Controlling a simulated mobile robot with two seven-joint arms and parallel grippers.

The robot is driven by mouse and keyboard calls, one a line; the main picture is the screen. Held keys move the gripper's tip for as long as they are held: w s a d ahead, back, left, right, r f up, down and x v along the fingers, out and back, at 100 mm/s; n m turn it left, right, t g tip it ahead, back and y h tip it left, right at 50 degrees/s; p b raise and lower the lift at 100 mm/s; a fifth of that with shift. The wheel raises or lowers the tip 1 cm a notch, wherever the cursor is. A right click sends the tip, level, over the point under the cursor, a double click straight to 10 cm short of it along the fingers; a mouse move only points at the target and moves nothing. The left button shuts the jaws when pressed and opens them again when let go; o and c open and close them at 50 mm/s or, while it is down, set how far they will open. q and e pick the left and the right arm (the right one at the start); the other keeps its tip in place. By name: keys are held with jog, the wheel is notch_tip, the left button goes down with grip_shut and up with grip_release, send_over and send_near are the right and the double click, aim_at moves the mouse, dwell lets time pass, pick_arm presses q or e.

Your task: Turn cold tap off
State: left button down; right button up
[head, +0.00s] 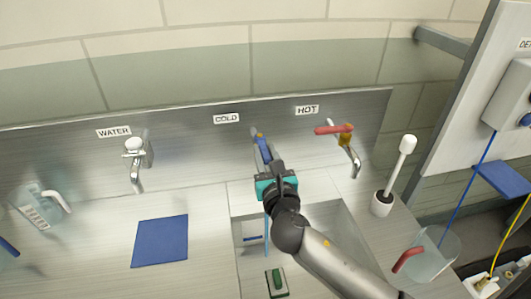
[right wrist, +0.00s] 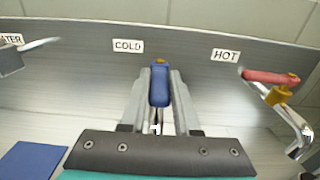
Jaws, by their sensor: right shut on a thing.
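The cold tap's blue handle (head: 264,143) is under the COLD label (head: 227,118) and to its right. It also shows in the right wrist view (right wrist: 160,86), pointing from the wall towards me. My right gripper (head: 262,150) is shut on this handle, with one finger on each side of it in the right wrist view (right wrist: 159,95). The tap's body and spout are mostly hidden by the gripper. A thin bluish vertical streak (head: 266,234) shows below the gripper over the sink; I cannot tell if it is water. My left gripper is not in view.
The hot tap (head: 347,140) with a red lever stands close on the right, the water tap (head: 137,152) on the left. A metal sink (head: 335,222) lies below. A white brush (head: 400,165) and a clear beaker (head: 432,256) stand right; a blue mat (head: 160,241) lies left.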

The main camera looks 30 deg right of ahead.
grip_shut()
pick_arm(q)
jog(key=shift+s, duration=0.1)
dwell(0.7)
